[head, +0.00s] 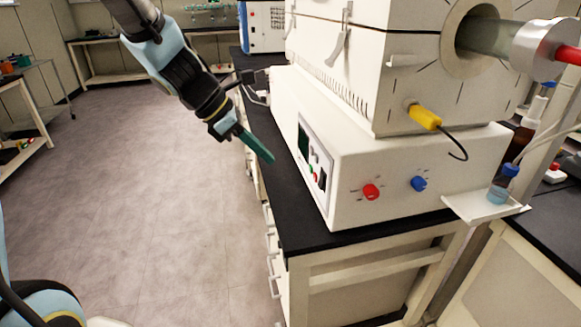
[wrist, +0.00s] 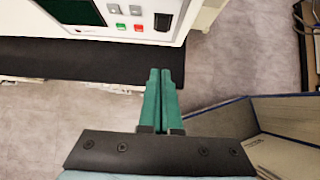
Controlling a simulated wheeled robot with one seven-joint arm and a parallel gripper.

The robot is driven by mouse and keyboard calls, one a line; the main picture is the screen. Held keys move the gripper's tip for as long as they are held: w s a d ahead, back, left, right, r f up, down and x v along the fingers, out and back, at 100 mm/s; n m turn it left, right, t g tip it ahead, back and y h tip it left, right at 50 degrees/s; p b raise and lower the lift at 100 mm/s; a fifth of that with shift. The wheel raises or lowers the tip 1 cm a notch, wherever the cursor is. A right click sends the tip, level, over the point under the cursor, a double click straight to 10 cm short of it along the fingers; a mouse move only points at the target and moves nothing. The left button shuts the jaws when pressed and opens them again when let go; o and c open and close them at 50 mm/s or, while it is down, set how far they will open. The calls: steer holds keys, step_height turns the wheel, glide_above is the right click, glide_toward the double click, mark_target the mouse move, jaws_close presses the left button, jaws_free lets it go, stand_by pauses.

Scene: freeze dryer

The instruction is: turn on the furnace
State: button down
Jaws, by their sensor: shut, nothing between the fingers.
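The furnace (head: 352,150) is a large white unit on a black-topped bench. Its control panel (head: 312,160) faces left, toward my gripper, and also shows at the top of the wrist view (wrist: 100,12). The panel has a dark green screen (wrist: 72,10), a green button (wrist: 121,26), a red button (wrist: 138,27) and a black switch (wrist: 162,22). My gripper (head: 270,158) is shut and empty, to the left of the panel. In the wrist view, its teal fingertips (wrist: 160,72) point toward the panel's lower edge near the black switch, apparently without touching it.
A red knob (head: 371,192) and a blue knob (head: 418,184) sit on the furnace's other face, below a yellow plug (head: 425,117). A small shelf (head: 484,207) holds a blue-capped bottle (head: 503,184). The floor (head: 150,190) left of the bench is clear.

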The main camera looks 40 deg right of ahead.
mark_target(321, 180)
steer(key=shift+f, duration=0.2)
steer(key=d+r+p+x, duration=0.1)
steer(key=d+x, duration=0.1)
steer(key=x, duration=1)
steer(key=shift+s+d, duration=0.25)
steer(key=shift+s, duration=0.2)
steer(key=shift+s+d+f, duration=0.15)
steer(key=shift+d, duration=0.2)
